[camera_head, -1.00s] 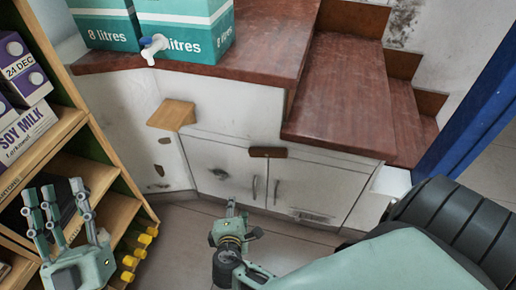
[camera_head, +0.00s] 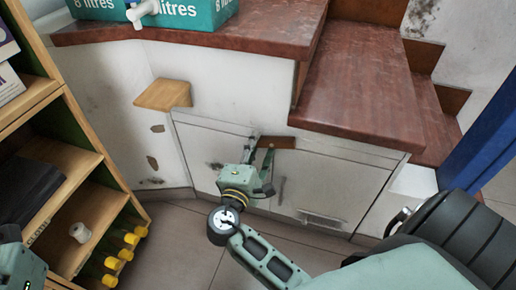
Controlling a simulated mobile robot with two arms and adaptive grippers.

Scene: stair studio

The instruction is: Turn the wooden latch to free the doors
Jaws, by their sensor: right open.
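The wooden latch (camera_head: 278,142) is a small dark reddish-brown bar lying level across the top of two white cupboard doors. The left door (camera_head: 215,150) and the right door (camera_head: 318,190) look shut under the brown steps. My right gripper (camera_head: 262,150) is open, with its fingers at the left end of the latch and partly in front of it. I cannot tell whether they touch it. My left gripper shows only as a green part (camera_head: 20,270) at the lower left edge, with its fingers out of the picture.
A wooden shelf unit (camera_head: 75,115) stands on the left, with several yellow-capped bottles (camera_head: 122,254) low down. A small wooden ledge (camera_head: 163,94) juts from the white wall. Teal boxes (camera_head: 185,14) stand on the top step. The tiled floor (camera_head: 170,240) before the doors is clear.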

